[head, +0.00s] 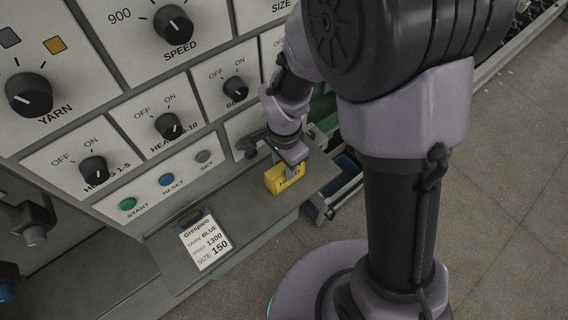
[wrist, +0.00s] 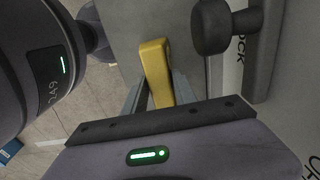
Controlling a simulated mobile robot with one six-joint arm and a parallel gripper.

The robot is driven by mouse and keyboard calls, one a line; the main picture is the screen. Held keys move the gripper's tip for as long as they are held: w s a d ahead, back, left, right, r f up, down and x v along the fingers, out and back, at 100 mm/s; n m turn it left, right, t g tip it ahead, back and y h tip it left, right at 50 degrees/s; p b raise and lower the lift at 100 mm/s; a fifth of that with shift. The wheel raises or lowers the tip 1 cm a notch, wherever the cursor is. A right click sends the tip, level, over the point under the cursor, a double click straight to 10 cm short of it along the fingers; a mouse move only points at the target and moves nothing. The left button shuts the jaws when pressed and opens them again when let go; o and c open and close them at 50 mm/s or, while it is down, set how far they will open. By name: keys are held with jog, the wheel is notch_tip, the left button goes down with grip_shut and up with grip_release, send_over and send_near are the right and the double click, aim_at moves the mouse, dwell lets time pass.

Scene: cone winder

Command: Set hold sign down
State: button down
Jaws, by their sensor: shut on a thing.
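The hold sign (head: 284,179) is a small yellow block with dark lettering. In the head view it is at the right part of the grey shelf below the control panel. My gripper (head: 291,165) comes down on it from above and is shut on it. In the wrist view the yellow top of the sign (wrist: 154,65) shows between the fingers of my gripper (wrist: 157,92). I cannot tell whether the sign's underside touches the shelf (head: 255,204).
A printed card (head: 205,241) lies at the shelf's left part. The panel above has knobs and START, RESET and SET buttons (head: 166,180). A dark knob (wrist: 211,27) stands close beside the sign in the wrist view. Open floor (head: 510,170) lies to the right.

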jog(key=shift+f, duration=0.1)
jog(key=c, duration=1)
grip_release()
notch_tip(320, 180, up, 12)
jog(key=p, duration=0.4)
jog(key=s+d+r+n+t+y, duration=0.1)
jog(key=s+d+r+n+t, duration=0.2)
jog(key=s+r, duration=0.2)
jog(key=s+d+r+n+t+y, duration=0.1)
jog(key=s+d+r+n+t, duration=0.1)
jog(key=s+r, duration=0.4)
notch_tip(320, 180, up, 5)
jog(key=shift+s+d+f+n+t, duration=0.15)
jog(key=shift+d+n+t, duration=0.25)
jog(key=shift+d+n, duration=0.6)
jog(key=shift+d, duration=0.1)
